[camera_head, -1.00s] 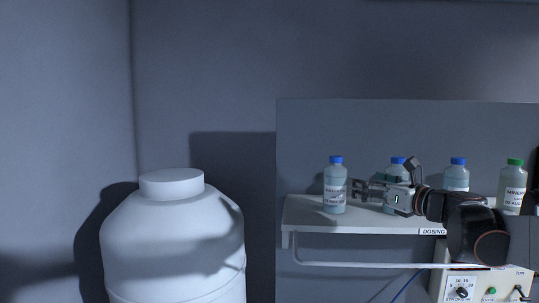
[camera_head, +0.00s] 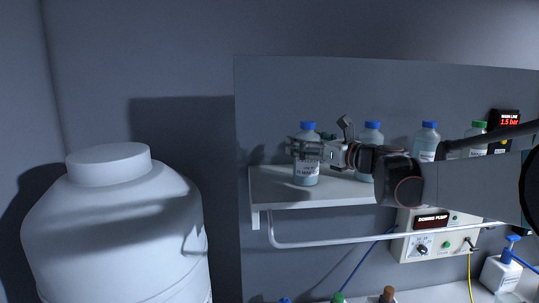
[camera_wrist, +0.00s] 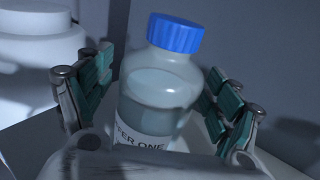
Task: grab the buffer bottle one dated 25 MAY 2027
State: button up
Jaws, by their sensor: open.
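A clear bottle with a blue cap (camera_head: 307,172) stands upright at the left end of the wall shelf. In the wrist view the same bottle (camera_wrist: 158,85) shows part of a label ending in "FER ONE"; its date is out of sight. My gripper (camera_head: 298,148) is at the bottle in the head view, hiding part of its upper body. In the wrist view my gripper (camera_wrist: 162,90) is open, with one green-padded finger on each side of the bottle. Gaps show beside the bottle; I cannot tell if either pad touches it.
More blue-capped bottles (camera_head: 372,135) (camera_head: 428,135) and a green-capped one (camera_head: 479,129) stand farther right on the shelf (camera_head: 285,196). A dosing pump (camera_head: 422,246) is below. A large white tank (camera_head: 115,235) stands at left. Bottle tops show at the bottom edge.

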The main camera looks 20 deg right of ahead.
jog(key=shift+s+r, duration=0.2)
jog(key=shift+s, duration=0.15)
jog(key=shift+d, duration=0.1)
jog(key=c, duration=0.5)
jog(key=shift+w+f, duration=0.1)
jog(key=shift+w, duration=0.15)
jog(key=c, duration=0.9)
jog(key=shift+s, duration=0.1)
jog(key=shift+c, duration=1.1)
jog(key=shift+r, duration=0.2)
